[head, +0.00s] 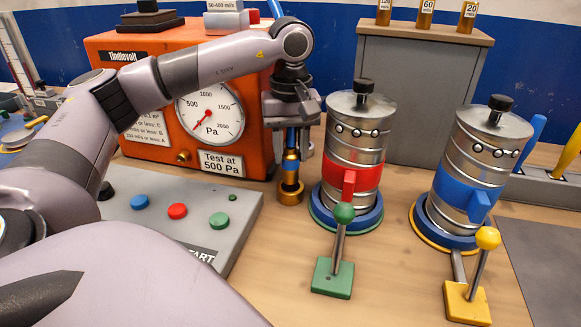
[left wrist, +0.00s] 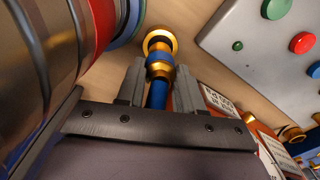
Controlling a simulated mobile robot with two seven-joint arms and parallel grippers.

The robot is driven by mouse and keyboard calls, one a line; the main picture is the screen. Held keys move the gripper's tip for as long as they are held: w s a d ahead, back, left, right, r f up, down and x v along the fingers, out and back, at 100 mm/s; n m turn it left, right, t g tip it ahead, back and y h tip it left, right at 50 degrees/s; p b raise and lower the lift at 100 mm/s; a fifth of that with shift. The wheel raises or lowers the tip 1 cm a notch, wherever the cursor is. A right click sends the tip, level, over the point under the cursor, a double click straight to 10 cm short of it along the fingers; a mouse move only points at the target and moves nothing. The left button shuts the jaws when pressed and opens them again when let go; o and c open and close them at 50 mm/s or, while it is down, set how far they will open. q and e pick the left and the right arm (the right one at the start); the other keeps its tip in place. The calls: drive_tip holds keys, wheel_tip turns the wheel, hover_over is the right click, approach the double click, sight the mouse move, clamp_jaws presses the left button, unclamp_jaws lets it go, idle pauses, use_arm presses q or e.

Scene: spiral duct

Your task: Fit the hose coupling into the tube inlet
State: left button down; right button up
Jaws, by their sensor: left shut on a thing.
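My left gripper (head: 292,148) points down beside the orange tester and is shut on the hose coupling (head: 291,165), a slim blue piece with brass bands. In the left wrist view the coupling (left wrist: 158,70) runs between the two fingers. A wider brass ring (head: 290,192) shows at its lower end, close above or on the table; I cannot tell whether the ring belongs to the coupling or is separate. A brass fitting (head: 183,157) sticks out of the tester's front, to the left of the gripper; whether it is the tube inlet is unclear. My right gripper is out of view.
The orange tester (head: 120,80) has a pressure dial (head: 210,112). A steel canister with a red band (head: 352,150) stands close right of the gripper, and a blue-banded one (head: 472,165) farther right. Green (head: 333,278) and yellow (head: 467,303) levers and a button panel (head: 235,205) stand in front.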

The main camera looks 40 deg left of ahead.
sight(291, 168)
use_arm(q)
drive_tip(key=shift+f, duration=2.1)
drive_tip(key=shift+f, duration=0.15)
drive_tip(key=c, duration=0.7)
unclamp_jaws()
wheel_tip(291, 168, up, 12)
drive_tip(key=shift+r, duration=0.15)
drive_tip(key=shift+s, duration=0.1)
